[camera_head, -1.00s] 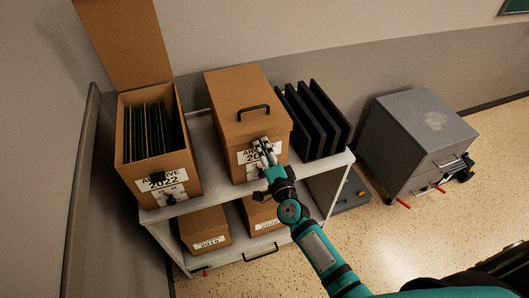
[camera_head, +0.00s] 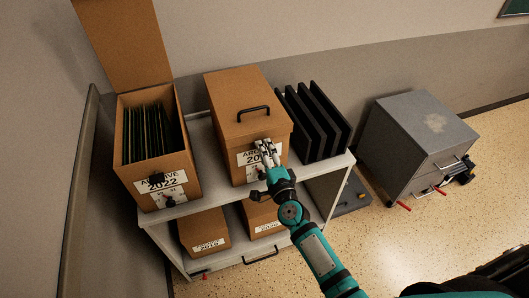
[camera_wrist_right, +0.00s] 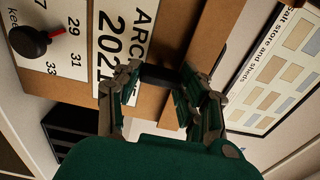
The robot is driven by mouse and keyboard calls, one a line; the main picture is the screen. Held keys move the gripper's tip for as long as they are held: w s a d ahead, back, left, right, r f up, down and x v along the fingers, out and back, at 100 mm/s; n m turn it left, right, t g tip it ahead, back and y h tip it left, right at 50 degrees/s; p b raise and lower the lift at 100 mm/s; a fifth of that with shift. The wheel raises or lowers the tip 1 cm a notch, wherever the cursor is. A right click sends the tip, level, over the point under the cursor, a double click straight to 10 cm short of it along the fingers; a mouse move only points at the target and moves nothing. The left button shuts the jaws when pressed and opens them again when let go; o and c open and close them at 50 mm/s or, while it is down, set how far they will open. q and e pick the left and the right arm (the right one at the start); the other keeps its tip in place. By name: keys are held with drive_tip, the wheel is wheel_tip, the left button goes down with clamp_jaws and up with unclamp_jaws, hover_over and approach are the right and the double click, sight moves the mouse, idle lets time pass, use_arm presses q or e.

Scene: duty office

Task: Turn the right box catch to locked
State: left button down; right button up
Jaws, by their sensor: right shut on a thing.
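The right box (camera_head: 240,95) is brown cardboard with a closed lid, a black top handle and a white archive label, and stands on the middle of the shelf unit's top. My right gripper (camera_head: 264,147) is at its front face, partly covering the label. In the right wrist view, my right gripper (camera_wrist_right: 165,88) is shut on a dark catch (camera_wrist_right: 158,74) just above the label. Fingers hide much of the catch, so I cannot tell its turned position. A black knob with a red mark (camera_wrist_right: 28,40) sits lower on the label. My left gripper is not in view.
A left box (camera_head: 160,150) labelled 2022 stands open with files inside. Black upright folders (camera_head: 315,120) stand close on the right box's right. More boxes (camera_head: 207,230) are on the lower shelf.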

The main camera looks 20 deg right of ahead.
drive_tip(key=o, duration=1.2)
drive_tip(key=shift+c, duration=0.2)
drive_tip(key=s, duration=1.2)
drive_tip(key=shift+d, duration=0.25)
drive_tip(key=s+f+n+g+y, duration=0.1)
drive_tip(key=s+f+n+g, duration=0.25)
drive_tip(key=f, duration=0.65)
drive_tip(key=s+a+f+n+g, duration=0.15)
drive_tip(key=s+f+n, duration=0.25)
drive_tip(key=f, duration=0.5)
drive_tip(key=s+d+f+n+g+y, duration=0.1)
drive_tip(key=s+f+n+g, duration=0.2)
drive_tip(key=f, duration=0.7)
drive_tip(key=s+d+f+n+g+h, duration=0.1)
drive_tip(key=s+d+f+n+g, duration=0.1)
drive_tip(key=s+f, duration=0.4)
drive_tip(key=s+d+f+n+g, duration=0.2)
drive_tip(key=s+f+n+g, duration=0.2)
drive_tip(key=s, duration=0.9)
drive_tip(key=s+d+f+n+g+h, duration=0.1)
drive_tip(key=s+d+f+n+g, duration=0.1)
drive_tip(key=s+f, duration=0.5)
drive_tip(key=shift+s+f+n+g+h, duration=0.35)
drive_tip(key=shift+s+n+g, duration=0.15)
drive_tip(key=shift+s+n, duration=0.6)
